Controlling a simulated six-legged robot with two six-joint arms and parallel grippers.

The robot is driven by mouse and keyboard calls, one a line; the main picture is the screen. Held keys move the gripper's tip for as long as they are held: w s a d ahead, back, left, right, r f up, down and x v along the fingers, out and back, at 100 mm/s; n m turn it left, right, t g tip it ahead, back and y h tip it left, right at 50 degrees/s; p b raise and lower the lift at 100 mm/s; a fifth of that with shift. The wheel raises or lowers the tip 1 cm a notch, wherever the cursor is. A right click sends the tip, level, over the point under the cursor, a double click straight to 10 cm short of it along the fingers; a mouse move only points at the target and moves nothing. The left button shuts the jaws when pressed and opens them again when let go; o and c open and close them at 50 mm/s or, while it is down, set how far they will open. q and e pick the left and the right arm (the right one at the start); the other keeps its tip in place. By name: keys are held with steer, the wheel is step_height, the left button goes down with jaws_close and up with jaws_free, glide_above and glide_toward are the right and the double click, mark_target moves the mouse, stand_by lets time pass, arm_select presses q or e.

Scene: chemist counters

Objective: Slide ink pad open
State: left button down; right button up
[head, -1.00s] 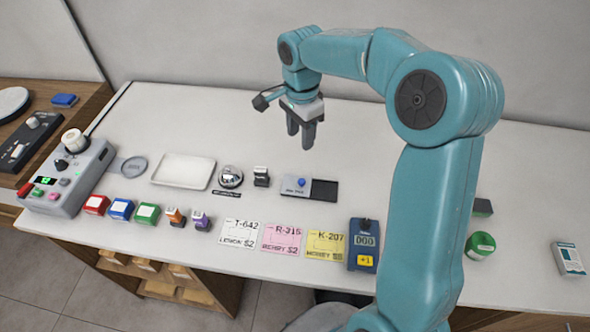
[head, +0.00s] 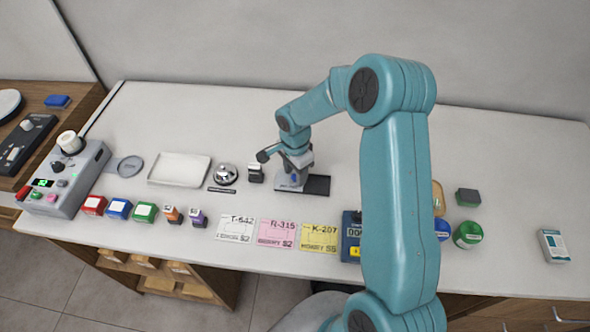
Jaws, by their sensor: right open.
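The ink pad (head: 287,187) lies on the white counter, a flat case with a grey lid at the left and a dark part (head: 317,185) at the right. A blue knob (head: 294,178) stands on the lid. My right gripper (head: 294,174) points down over the lid, its fingers at the blue knob and partly covering it. The jaws are open; whether they touch the knob I cannot tell. My left gripper is not in view.
Left of the pad stand a dark stamp (head: 256,172), a silver bell (head: 225,175) and a white tray (head: 179,169). In front lie a white card (head: 236,228), a pink card (head: 277,234) and a yellow card (head: 319,237). The counter behind the pad is clear.

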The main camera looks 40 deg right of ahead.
steer(key=shift+s+r, duration=0.1)
steer(key=shift+s, duration=0.05)
jaws_close()
steer(key=shift+s+d+f+b, duration=0.15)
steer(key=shift+d+f+b, duration=0.1)
steer(key=shift+b, duration=0.15)
steer(key=s+d+b, duration=0.1)
steer(key=s, duration=0.1)
steer(key=s+d+b, duration=0.2)
steer(key=shift+s+d+r, duration=0.15)
steer(key=shift+s+d, duration=0.15)
steer(key=shift+s+d+r, duration=0.1)
jaws_free()
